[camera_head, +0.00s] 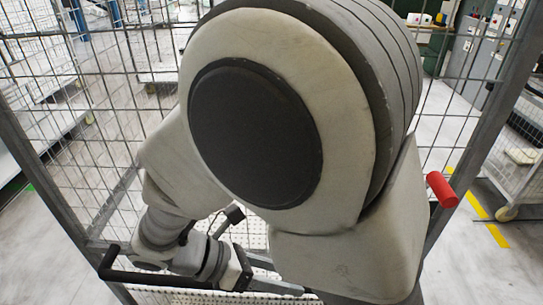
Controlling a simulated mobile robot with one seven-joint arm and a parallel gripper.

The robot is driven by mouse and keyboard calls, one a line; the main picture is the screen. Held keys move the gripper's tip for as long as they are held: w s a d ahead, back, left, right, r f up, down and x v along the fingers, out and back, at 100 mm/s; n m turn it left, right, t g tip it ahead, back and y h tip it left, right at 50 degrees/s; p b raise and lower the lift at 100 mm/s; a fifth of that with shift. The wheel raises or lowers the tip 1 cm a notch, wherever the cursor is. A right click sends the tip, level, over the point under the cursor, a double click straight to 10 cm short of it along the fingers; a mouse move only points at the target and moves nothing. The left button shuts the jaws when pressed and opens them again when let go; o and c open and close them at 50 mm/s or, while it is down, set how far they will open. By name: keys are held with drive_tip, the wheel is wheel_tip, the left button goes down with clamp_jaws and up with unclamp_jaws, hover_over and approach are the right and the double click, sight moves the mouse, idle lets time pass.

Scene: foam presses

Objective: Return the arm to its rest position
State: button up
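My own arm fills the middle of the head view, with a large pale grey joint and a dark round cap close to the camera. The arm is folded down, and its wrist is low at the left. My gripper (244,270) is at the wrist's end, a dark block near the bottom of the view. Its fingers are not clear, partly covered by my arm, so I cannot tell whether it is open or holds anything. It is in front of or over a wire-mesh cage cart (110,110); I cannot tell if they touch.
The cage cart has grey posts, a black handle (122,275) at lower left by my wrist, and a red grip (442,190) at right beside my arm. Another mesh cart (515,165) stands at far right near a yellow floor line (492,225). Grey floor shows on both sides.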

drive_tip(key=d+r+m+t+y, duration=0.4)
drive_tip(key=d+r+m+y, duration=0.7)
drive_tip(key=m, duration=1.3)
wheel_tip(320, 180, up, 2)
drive_tip(key=shift+d+r, duration=0.1)
drive_tip(key=shift+d, duration=0.6)
